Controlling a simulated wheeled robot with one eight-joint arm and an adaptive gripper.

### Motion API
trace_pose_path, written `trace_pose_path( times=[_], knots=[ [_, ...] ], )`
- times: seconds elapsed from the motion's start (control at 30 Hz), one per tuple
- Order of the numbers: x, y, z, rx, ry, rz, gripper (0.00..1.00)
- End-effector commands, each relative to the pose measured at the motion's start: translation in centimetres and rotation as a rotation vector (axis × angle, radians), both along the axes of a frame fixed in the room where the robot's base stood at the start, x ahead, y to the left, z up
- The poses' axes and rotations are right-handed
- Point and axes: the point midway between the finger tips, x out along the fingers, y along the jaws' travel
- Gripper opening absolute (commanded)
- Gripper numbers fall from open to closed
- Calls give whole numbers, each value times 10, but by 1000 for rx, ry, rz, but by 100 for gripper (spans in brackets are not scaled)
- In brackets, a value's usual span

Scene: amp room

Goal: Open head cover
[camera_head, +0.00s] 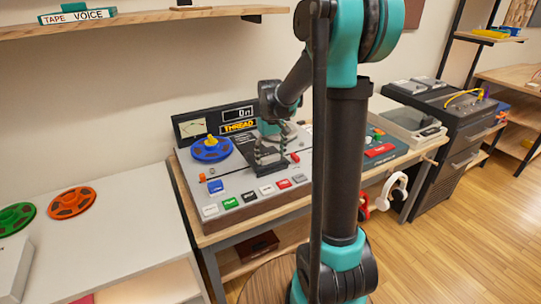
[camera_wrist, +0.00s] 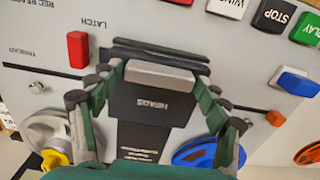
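The head cover (camera_wrist: 150,105) is a dark block marked HEADS on the tape machine's deck. It has a light grey bar (camera_wrist: 162,76) along one edge and looks lowered. My gripper (camera_wrist: 160,77) is down over the cover, its green fingers apart with the tips at the two ends of the bar. I cannot tell whether they press on it. In the head view, my gripper (camera_head: 271,152) points down at the dark cover (camera_head: 268,168), which it partly hides.
The blue reel (camera_head: 211,149) sits left of the cover, and a grey reel (camera_wrist: 45,130) shows in the wrist view. A red latch lever (camera_wrist: 78,49) stands near the cover. Coloured buttons (camera_head: 230,203) line the deck's front. A shelf (camera_head: 150,20) overhangs the back left.

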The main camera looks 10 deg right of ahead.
Motion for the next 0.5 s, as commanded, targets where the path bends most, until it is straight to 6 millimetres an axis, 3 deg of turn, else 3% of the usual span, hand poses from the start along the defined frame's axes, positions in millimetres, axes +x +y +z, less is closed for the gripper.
trace_pose_path(
  times=[0.07, 0.4, 0.5],
  knots=[
    [0, 0, 0, 0, 0, 0, 61],
    [0, 0, 0, 0, 0, 0, 19],
    [1, 0, 0, 0, 0, 0, 17]
  ],
)
